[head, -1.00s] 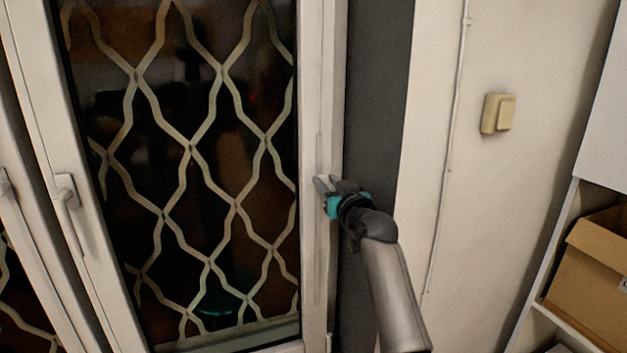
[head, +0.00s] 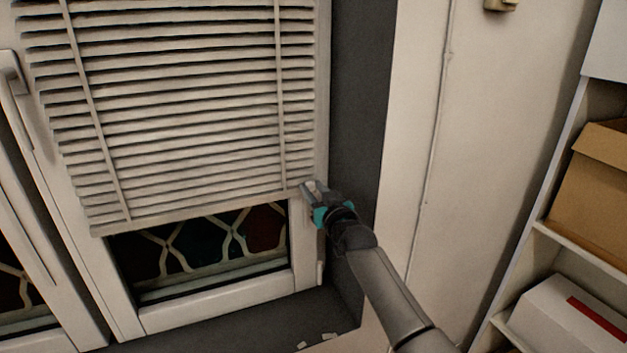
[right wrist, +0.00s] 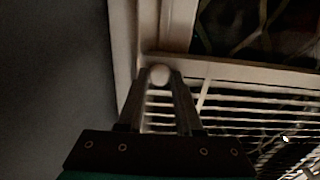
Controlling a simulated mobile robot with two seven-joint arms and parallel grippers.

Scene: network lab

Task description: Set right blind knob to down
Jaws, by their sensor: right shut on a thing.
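My right gripper (head: 308,188) is at the lower right corner of the lowered blind, by the right side of the window frame. In the right wrist view its fingertips (right wrist: 159,78) are shut on a small round white knob (right wrist: 159,74). The knob is hidden by the fingers in the head view. The white slatted blind (head: 190,110) covers most of the right window, and its bottom edge slants. Its slats also show in the right wrist view (right wrist: 250,97). My left gripper is not in view.
Below the blind, a strip of dark glass with a wavy grille (head: 200,243) shows above a dark sill (head: 230,322). A window handle (head: 14,88) is at the left. Shelves at the right hold a cardboard box (head: 590,195) and a white box (head: 565,320).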

